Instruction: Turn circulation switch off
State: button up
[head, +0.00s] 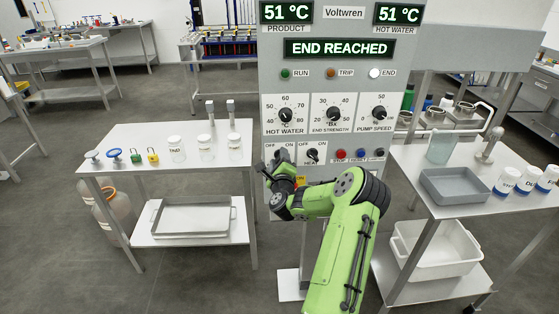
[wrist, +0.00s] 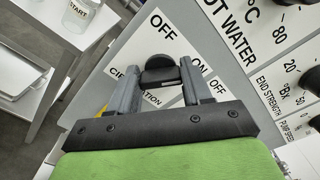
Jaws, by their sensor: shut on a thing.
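The circulation switch (wrist: 160,70) is a dark knob on the grey control panel (head: 412,50), with OFF and ON printed above it. The wrist view shows its label partly covered by my fingers. My gripper (head: 273,170) is at the panel's lower left, and in the wrist view its two fingers (wrist: 160,80) close on the knob from both sides. In the head view my gripper hides most of the switch. I cannot tell which way the knob points.
The heater switch (head: 313,155) is just right of my gripper, with red, blue and dark buttons (head: 359,154) beyond. The display (head: 340,48) reads END REACHED and the END lamp (head: 375,73) is white. White tables (head: 112,135) with jars and a grey tray (head: 455,187) stand either side.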

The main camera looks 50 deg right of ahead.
jog(key=n, duration=0.4)
jog(key=shift+w+n+b, duration=0.1)
jog(key=shift+n+b, duration=0.2)
jog(key=n+b, duration=0.6)
jog(key=n, duration=0.1)
jog(key=n+b, duration=0.3)
jog(key=n, duration=0.1)
jog(key=shift+f, duration=0.35)
jog(key=shift+b, duration=0.4)
jog(key=o, duration=1.1)
jog(key=shift+c, duration=0.2)
